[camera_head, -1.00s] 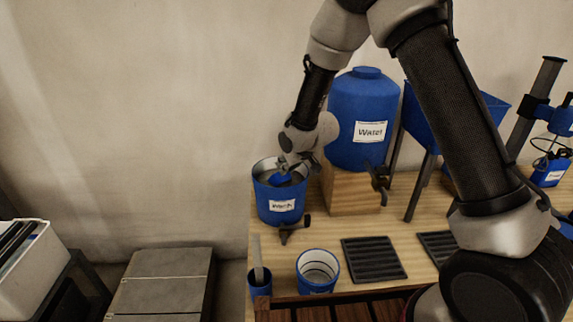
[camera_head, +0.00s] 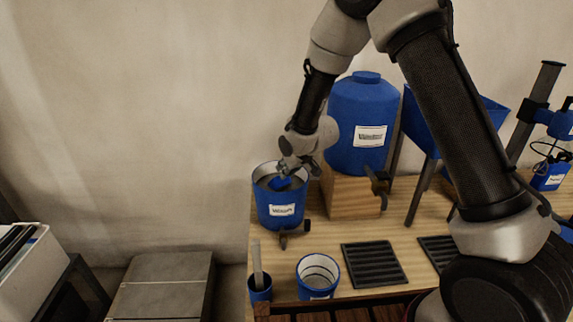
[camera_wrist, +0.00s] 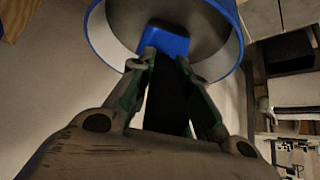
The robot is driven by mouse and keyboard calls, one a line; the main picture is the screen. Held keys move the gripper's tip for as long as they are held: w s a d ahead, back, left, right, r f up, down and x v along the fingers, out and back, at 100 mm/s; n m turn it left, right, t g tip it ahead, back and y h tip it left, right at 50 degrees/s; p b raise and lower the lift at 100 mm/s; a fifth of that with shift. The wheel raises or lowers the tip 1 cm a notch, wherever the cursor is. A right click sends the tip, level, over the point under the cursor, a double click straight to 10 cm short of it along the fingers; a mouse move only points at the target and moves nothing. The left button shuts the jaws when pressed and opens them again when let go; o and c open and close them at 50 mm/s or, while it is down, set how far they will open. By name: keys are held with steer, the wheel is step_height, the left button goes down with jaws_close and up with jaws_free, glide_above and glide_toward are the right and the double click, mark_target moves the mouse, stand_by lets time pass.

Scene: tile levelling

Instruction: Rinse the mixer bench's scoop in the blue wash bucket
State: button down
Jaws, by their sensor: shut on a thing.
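The blue wash bucket (camera_head: 281,200) stands on the left end of the wooden bench, with a white label on its front and a dark tap below. My gripper (camera_head: 287,172) reaches down at the bucket's mouth, its fingers shut on the blue scoop (camera_head: 280,183). In the wrist view, my gripper (camera_wrist: 168,62) pinches the scoop (camera_wrist: 165,40), whose blue part shows against the inside of the bucket (camera_wrist: 236,62). The scoop's far end is hidden, and I cannot tell whether it touches the water.
A blue water tank (camera_head: 362,125) on a wooden block and a blue hopper (camera_head: 420,120) stand right of the bucket. In front are an open blue-rimmed container (camera_head: 318,275), a small blue cup (camera_head: 260,288) holding a tool, and a black grate (camera_head: 374,268).

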steer(key=shift+f, duration=0.1)
steer(key=shift+r, duration=1.4)
steer(key=shift+f, duration=1.45)
steer(key=shift+r, duration=1.45)
